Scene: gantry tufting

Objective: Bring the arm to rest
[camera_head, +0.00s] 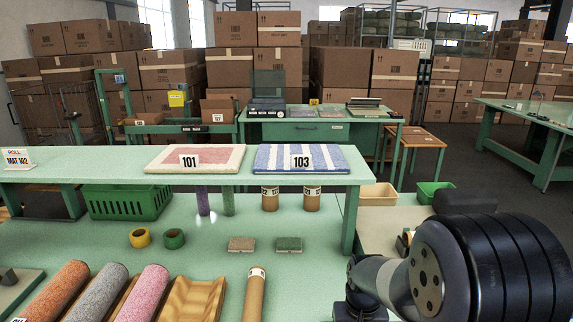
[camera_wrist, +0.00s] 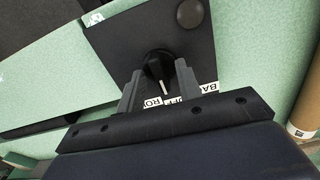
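My gripper (camera_wrist: 159,75) shows in the wrist view with its two grey fingers apart and nothing held between them. A black rotary knob (camera_wrist: 158,66) with a white pointer lies just beyond the fingertips, on a dark panel (camera_wrist: 118,42). Its white labels (camera_wrist: 168,102) are partly hidden by the fingers. I cannot tell how far the tips are from the knob. In the head view my arm (camera_head: 480,270) fills the lower right; the gripper itself is not visible there.
A green bench (camera_head: 210,235) holds rolls (camera_head: 100,285), tape rings (camera_head: 174,239) and two small blocks (camera_head: 288,244). A raised shelf (camera_head: 90,165) carries mats 101 (camera_head: 215,158) and 103 (camera_head: 290,165).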

